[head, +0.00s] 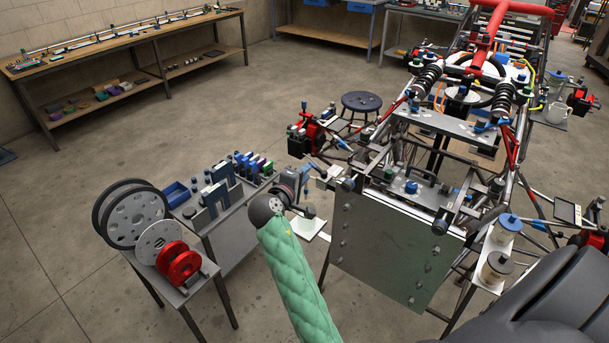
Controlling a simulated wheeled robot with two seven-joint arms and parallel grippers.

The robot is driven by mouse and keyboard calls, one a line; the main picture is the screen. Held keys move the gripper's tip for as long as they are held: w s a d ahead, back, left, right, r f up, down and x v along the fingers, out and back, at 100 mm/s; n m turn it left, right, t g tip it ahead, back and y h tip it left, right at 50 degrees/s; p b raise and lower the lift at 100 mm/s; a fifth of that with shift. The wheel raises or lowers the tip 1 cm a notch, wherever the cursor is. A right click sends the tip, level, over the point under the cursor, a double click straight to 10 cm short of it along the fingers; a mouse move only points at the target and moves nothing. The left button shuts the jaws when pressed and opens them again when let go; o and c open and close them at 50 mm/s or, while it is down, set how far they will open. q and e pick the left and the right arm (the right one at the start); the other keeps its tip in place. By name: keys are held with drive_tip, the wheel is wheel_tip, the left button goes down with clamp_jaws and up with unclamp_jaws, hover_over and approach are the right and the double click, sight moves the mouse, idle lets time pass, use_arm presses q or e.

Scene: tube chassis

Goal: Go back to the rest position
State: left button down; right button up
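A green padded arm of mine rises from the bottom middle to a dark round joint.
A small stand (188,290) with black, grey and red reels (178,263) is at the left. Behind it is a cart (232,235) with blue bins and tools. A round stool (361,102) stands beside the chassis. A workbench (120,45) lines the back left wall. Floor between is open.

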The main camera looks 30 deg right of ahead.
idle(0.4)
